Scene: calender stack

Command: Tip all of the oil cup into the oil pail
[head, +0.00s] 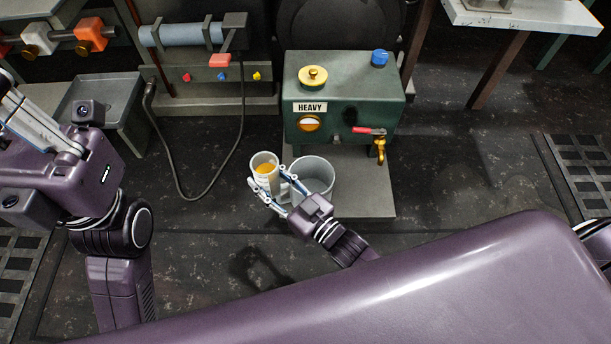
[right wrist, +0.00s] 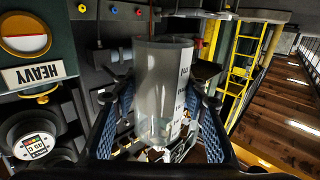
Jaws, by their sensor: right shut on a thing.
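The oil cup (head: 262,160) is a pale cylinder with dark print and amber oil inside. My right gripper (head: 268,191) is shut on it, one finger on each side. In the right wrist view the cup (right wrist: 158,75) stands between the blue-padded fingers (right wrist: 160,120). It looks close to upright, just left of the oil pail. The oil pail (head: 313,166) is an open grey bucket, partly hidden by my right gripper; its contents are not clear. My left gripper (head: 32,122) is at the far left, away from both, and its jaw opening is unclear.
A green tank marked HEAVY (head: 345,108) stands behind the pail, with a red-handled brass tap (head: 379,146) at its right. A grey tray (head: 100,100) and a hanging black cable (head: 180,185) are to the left. The floor right of the tank's base is clear.

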